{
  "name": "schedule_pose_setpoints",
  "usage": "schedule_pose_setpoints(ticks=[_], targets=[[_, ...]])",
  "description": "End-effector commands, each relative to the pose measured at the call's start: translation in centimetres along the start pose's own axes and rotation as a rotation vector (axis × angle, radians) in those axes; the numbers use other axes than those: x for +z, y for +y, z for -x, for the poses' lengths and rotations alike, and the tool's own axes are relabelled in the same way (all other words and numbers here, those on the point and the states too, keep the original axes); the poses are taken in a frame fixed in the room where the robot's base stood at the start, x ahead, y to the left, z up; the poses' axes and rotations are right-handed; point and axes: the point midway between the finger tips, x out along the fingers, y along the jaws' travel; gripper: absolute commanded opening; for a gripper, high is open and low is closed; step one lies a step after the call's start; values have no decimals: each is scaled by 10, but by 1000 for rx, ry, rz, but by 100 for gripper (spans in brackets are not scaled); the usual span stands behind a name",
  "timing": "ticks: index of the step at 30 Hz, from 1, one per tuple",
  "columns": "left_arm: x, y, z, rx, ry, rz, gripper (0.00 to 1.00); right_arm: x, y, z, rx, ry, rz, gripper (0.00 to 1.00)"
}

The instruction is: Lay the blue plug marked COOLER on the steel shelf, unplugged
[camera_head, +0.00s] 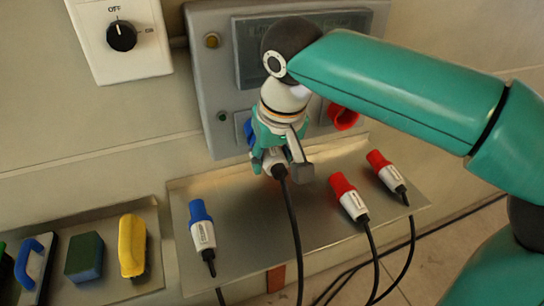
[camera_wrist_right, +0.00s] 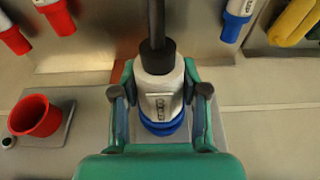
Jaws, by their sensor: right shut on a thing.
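My right gripper (camera_head: 270,145) is shut on a white-bodied plug (camera_head: 276,162) with a black cable, in front of the grey panel. In the right wrist view, the gripper (camera_wrist_right: 160,95) has a finger on each side of this plug (camera_wrist_right: 160,88). Its collar is blue, and its small label appears to read COOLER. A blue socket (camera_head: 247,129) shows partly behind the gripper. The plug's front end is hidden, so I cannot tell if it is seated. The steel shelf (camera_head: 250,225) lies below the panel. My left gripper is not in view.
Another blue plug (camera_head: 202,228) lies at the shelf's left, and two red plugs (camera_head: 348,197) (camera_head: 386,170) at its right. A red socket (camera_head: 342,116) is right of my gripper. A tray with brushes and a sponge (camera_head: 85,257) stands left. The shelf's middle is free except for cable.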

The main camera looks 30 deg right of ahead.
Motion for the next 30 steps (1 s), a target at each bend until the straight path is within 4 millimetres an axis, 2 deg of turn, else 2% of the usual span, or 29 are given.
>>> schedule_pose_setpoints(ticks=[30], targets=[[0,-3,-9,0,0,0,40,38,-1,12,-1,1,3,2]])
